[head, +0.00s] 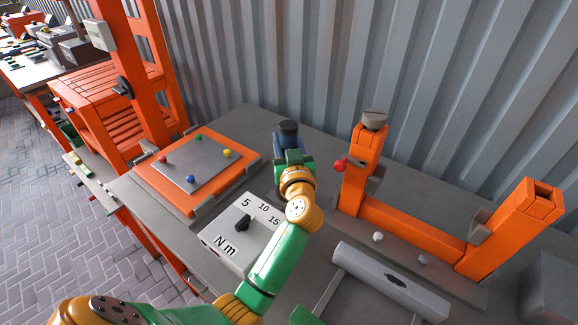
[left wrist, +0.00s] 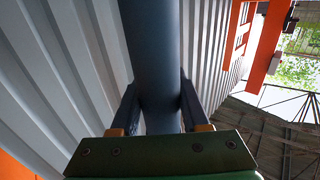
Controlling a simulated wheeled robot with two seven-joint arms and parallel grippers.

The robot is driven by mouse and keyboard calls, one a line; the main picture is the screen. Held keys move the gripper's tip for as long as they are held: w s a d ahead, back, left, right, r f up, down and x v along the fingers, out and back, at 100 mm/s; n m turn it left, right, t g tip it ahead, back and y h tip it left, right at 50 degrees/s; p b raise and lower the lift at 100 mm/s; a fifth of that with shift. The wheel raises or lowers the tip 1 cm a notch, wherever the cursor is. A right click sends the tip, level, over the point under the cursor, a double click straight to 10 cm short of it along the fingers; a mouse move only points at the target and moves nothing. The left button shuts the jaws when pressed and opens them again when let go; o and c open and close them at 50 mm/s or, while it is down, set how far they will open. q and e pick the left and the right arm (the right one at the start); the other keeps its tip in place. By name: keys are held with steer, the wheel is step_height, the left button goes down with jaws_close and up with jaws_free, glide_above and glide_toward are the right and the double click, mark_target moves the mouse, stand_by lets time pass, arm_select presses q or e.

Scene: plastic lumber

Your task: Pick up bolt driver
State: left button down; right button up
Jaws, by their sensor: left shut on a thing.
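The bolt driver, a dark blue-grey cylinder (head: 289,131), stands roughly upright over the back of the grey table in the head view. My left gripper (head: 289,158) is shut around it, and my green and yellow arm reaches up to it from the lower left. In the left wrist view the cylinder (left wrist: 153,55) runs up between the two dark fingers (left wrist: 158,108), which press on its sides. The driver's lower end is hidden behind my gripper, so I cannot tell whether it touches the table. My right gripper does not show.
A white torque box with a dial (head: 228,238) stands in front of the gripper. An orange board with a grey plate and coloured knobs (head: 195,170) lies left. An orange beam frame (head: 410,228) stands right, with a grey cylinder (head: 390,280) before it. A corrugated wall (head: 300,60) closes the back.

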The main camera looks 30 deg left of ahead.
arm_select(q)
steer(key=shift+f, duration=0.15)
stand_by(0.3)
steer(key=shift+w+r, duration=0.1)
steer(key=shift+r, duration=0.25)
step_height(320, 180, up, 27)
steer(key=p, duration=0.1)
steer(key=shift+r, duration=0.15)
steer(key=shift+w+a, duration=0.1)
